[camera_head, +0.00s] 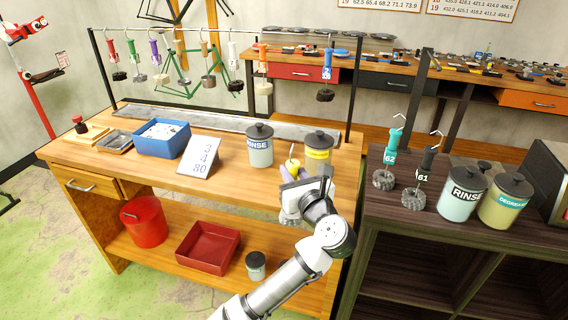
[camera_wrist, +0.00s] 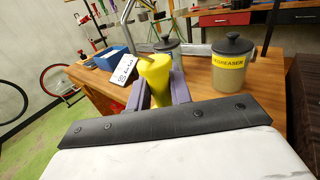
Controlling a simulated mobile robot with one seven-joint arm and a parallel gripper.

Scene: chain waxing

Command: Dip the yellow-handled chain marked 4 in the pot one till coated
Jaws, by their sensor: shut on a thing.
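My gripper (camera_head: 292,176) is shut on a yellow handle (camera_head: 293,163), held over the front right of the wooden bench. In the wrist view the yellow handle (camera_wrist: 154,78) stands between the purple fingers, with a metal hook above it. Behind the gripper on the bench are two lidded pots: a grey one labelled RINSE (camera_head: 260,152) and one with a yellow label (camera_head: 318,151). In the wrist view the yellow-labelled pot (camera_wrist: 232,68) reads DEGREASER and stands right of the handle, apart from it.
A number card (camera_head: 199,157) and blue bin (camera_head: 161,139) stand left on the bench. Several coloured-handled chains hang from a rack behind.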

